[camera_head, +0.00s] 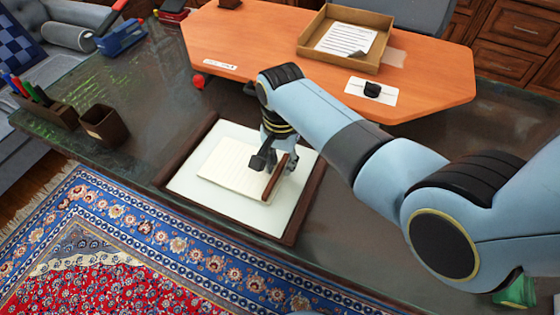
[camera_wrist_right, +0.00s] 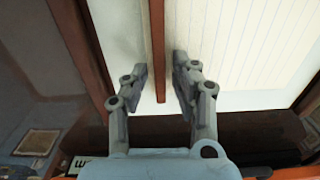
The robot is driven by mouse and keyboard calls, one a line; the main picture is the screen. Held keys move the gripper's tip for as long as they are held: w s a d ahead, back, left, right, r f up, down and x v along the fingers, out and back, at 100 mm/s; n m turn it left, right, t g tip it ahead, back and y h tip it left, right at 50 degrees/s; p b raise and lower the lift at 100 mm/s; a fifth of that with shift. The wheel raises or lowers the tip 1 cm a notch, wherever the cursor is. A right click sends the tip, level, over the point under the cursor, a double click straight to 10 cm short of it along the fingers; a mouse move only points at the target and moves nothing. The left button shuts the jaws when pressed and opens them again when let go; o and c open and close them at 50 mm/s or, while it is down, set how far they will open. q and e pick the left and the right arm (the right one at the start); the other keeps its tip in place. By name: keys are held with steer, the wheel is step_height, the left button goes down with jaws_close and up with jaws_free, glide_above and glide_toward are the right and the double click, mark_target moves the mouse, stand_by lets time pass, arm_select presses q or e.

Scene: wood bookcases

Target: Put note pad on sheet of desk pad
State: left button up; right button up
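The note pad (camera_head: 232,166) is lined cream paper with a dark brown binding strip (camera_head: 275,177) along its right edge. It lies on the white sheet of the desk pad (camera_head: 258,218), which has dark wooden side bars. My right gripper (camera_head: 274,163) is over the binding strip. In the right wrist view, the right gripper's fingers (camera_wrist_right: 160,76) are spread on both sides of the strip (camera_wrist_right: 158,42), with a gap beside it; the lined page (camera_wrist_right: 235,50) shows to the right. I cannot tell if a finger touches the pad. My left gripper is not in view.
A pen holder (camera_head: 45,108) and a brown cup (camera_head: 103,126) stand on the dark desk at left. An orange wooden top (camera_head: 240,50) behind holds a paper tray (camera_head: 374,62) and a white card with a black object (camera_head: 371,91). A blue stapler-like object (camera_head: 121,37) lies at far left.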

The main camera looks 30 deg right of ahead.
steer(key=shift+o, duration=0.4)
steer(key=shift+r, duration=0.1)
step_height(320, 180, up, 12)
steer(key=p, duration=0.1)
steer(key=shift+s+d, duration=0.1)
stand_by(0.4)
